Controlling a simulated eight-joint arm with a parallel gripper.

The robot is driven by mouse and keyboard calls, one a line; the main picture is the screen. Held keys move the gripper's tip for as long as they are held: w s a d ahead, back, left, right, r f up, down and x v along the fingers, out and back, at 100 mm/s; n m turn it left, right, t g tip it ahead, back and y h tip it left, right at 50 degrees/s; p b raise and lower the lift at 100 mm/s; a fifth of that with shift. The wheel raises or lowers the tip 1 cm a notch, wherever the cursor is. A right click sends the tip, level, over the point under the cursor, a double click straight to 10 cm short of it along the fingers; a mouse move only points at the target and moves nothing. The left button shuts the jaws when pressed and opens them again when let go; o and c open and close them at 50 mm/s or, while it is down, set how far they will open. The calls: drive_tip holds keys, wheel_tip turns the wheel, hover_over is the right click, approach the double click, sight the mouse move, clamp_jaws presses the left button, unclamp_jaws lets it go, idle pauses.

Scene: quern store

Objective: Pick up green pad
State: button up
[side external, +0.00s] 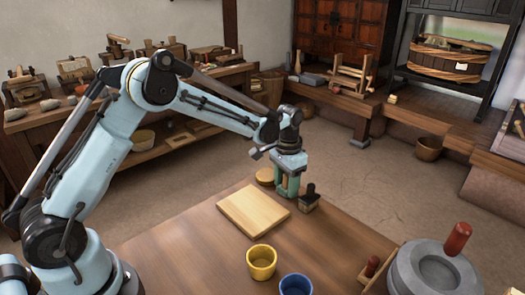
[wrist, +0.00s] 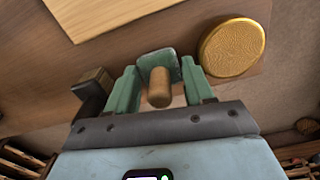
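The green pad (wrist: 157,57) shows in the wrist view as a small grey-green plate with a stubby wooden knob (wrist: 159,93). My gripper (wrist: 158,69) has its two green fingers spread on either side of the knob, with a gap on each side. The fingers are apart and not closed on anything. In the side view my gripper (side external: 288,190) points down low over the far edge of the table, and the pad cannot be made out between the fingers. Whether the fingertips touch the pad's edges is unclear.
A round golden-brown disc (wrist: 233,48) lies close on one side and a dark-handled block (side external: 309,197) on the other. A pale board (side external: 254,211) lies nearer on the table. A yellow cup (side external: 262,262), blue cup (side external: 295,285) and grey quern (side external: 435,270) stand toward the front.

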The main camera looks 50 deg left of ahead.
sight(287, 176)
drive_tip(key=shift+r, duration=0.15)
drive_tip(key=shift+c, duration=0.2)
drive_tip(key=r, duration=0.4)
drive_tip(key=shift+s+d+r, duration=0.15)
drive_tip(key=shift+d, duration=0.05)
drive_tip(key=s+d+r, duration=0.5)
drive_tip(key=d+r, duration=0.1)
drive_tip(key=d, duration=0.3)
drive_tip(key=shift+s+d+r, duration=0.2)
drive_tip(key=shift+s+d, duration=0.1)
drive_tip(key=shift+d, duration=0.05)
